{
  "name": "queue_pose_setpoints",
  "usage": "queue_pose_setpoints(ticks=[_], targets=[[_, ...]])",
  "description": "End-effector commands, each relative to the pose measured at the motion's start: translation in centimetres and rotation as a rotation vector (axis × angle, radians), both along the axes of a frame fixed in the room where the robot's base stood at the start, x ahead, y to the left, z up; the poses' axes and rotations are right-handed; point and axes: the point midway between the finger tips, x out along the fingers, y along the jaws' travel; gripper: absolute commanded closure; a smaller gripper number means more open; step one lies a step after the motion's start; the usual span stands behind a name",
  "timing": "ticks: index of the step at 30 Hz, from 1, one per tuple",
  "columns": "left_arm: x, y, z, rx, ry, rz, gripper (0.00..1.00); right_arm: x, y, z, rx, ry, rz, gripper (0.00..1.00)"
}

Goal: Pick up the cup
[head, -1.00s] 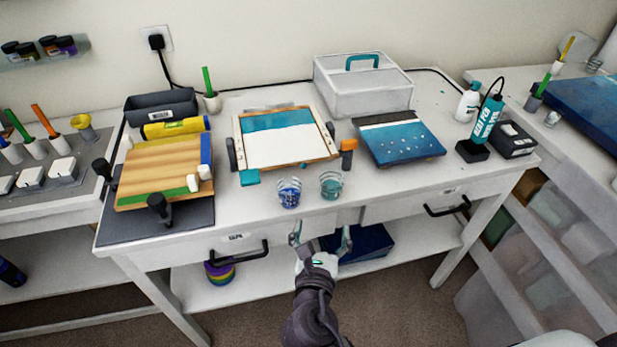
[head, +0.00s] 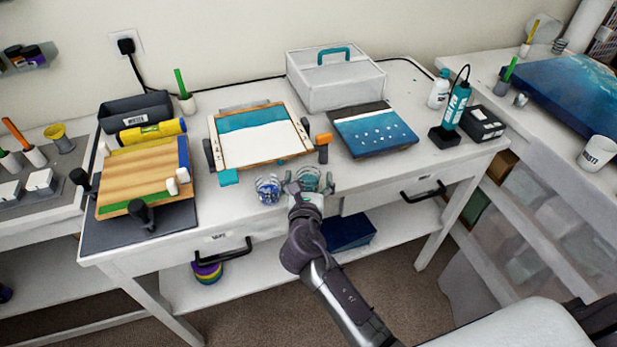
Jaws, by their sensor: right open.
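Two small clear cups stand side by side at the front edge of the white table. The left cup (head: 268,189) holds blue liquid. The right cup (head: 309,178) holds teal liquid. My right gripper (head: 309,187) is open at the teal cup, with a finger on each side of its lower part. Whether the fingers touch the cup cannot be told. The gripper hides the front and bottom of that cup. The blue cup stands just left of the gripper's left finger. My left gripper is not in view.
A framed teal-and-white panel (head: 262,143) lies behind the cups, with an orange-topped clamp (head: 324,141) at its right. A blue board (head: 373,131) lies further right. A wooden board (head: 140,178) is at left. A white cup (head: 597,152) stands on the right-hand table.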

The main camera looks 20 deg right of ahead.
Motion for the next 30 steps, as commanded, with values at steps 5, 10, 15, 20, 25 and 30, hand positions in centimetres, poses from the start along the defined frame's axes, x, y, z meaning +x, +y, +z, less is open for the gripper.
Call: queue_pose_setpoints(ticks=[5,10,15,20,25,30], targets=[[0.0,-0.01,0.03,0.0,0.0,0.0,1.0,0.58,-0.23,-0.14,0.001,0.0,0.0,0.13],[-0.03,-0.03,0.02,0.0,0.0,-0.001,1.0,0.55,-0.23,-0.15,0.001,0.0,0.0,0.2],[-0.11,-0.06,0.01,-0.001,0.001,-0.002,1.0,0.53,-0.22,-0.15,0.001,0.0,0.0,0.48],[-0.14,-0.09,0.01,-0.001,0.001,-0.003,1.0,0.52,-0.22,-0.15,0.001,0.0,0.0,0.75],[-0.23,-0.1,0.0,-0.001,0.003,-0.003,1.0,0.53,-0.21,-0.12,0.001,0.0,0.0,0.8],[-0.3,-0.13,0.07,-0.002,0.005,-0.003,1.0,0.54,-0.21,0.23,0.002,-0.002,0.0,0.8]])
